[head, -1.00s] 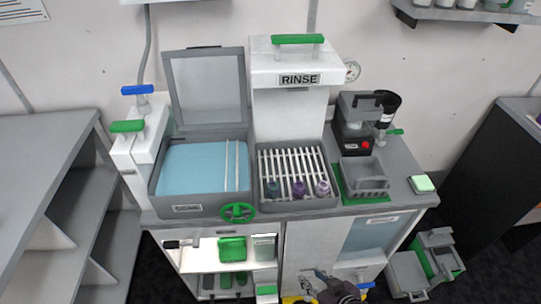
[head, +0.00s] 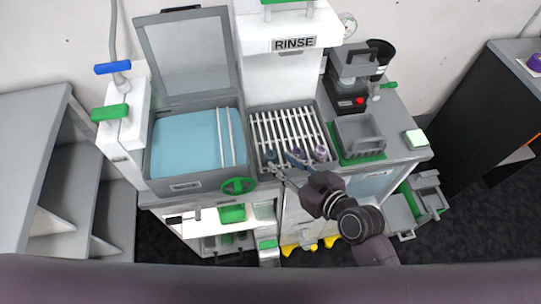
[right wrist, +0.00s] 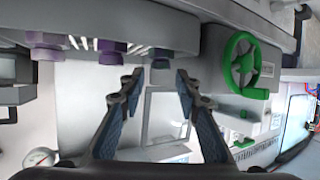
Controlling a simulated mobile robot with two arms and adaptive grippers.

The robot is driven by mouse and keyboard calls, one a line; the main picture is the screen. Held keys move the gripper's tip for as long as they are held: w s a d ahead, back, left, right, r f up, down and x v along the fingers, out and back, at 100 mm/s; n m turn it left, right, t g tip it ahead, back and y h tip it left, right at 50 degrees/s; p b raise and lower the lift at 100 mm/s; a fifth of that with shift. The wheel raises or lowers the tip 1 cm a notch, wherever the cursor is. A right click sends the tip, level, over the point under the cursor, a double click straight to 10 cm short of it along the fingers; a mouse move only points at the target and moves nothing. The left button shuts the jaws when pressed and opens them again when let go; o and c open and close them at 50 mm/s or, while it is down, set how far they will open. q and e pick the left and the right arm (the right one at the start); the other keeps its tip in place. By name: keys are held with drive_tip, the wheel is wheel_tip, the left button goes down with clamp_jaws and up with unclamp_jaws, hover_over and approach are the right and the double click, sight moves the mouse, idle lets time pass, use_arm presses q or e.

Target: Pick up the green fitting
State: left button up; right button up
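Three small fittings stand in a row at the front of the slatted rinse rack (head: 262,127). The leftmost is a dark grey-green fitting (head: 270,155), the only greenish one. The other two are purple: a middle one (head: 296,153) and a right one (head: 320,152). My right gripper (head: 282,161) is at the rack's front edge, by the dark green fitting. In the right wrist view the right gripper (right wrist: 158,78) is open, and the dark green fitting (right wrist: 160,62) shows between and just beyond its fingertips. I cannot tell whether they touch it. My left gripper is out of view.
A green valve wheel (head: 238,186) sits on the counter front, left of the gripper, and shows in the wrist view too (right wrist: 242,64). Left of the rack is an open-lidded blue basin (head: 185,143). A grey basket (head: 360,135) stands on the right.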

sight(272, 155)
drive_tip(key=shift+x, duration=0.85)
drive_tip(key=p+x, duration=0.1)
drive_tip(key=x, duration=0.2)
drive_tip(key=shift+w+a+p, duration=0.2)
drive_tip(key=shift+w+p, duration=0.05)
drive_tip(key=shift+p, duration=0.15)
drive_tip(key=shift+w+a+f, duration=0.35)
drive_tip(key=shift+w+a, duration=0.05)
drive_tip(key=shift+w, duration=0.1)
drive_tip(key=c, duration=0.7)
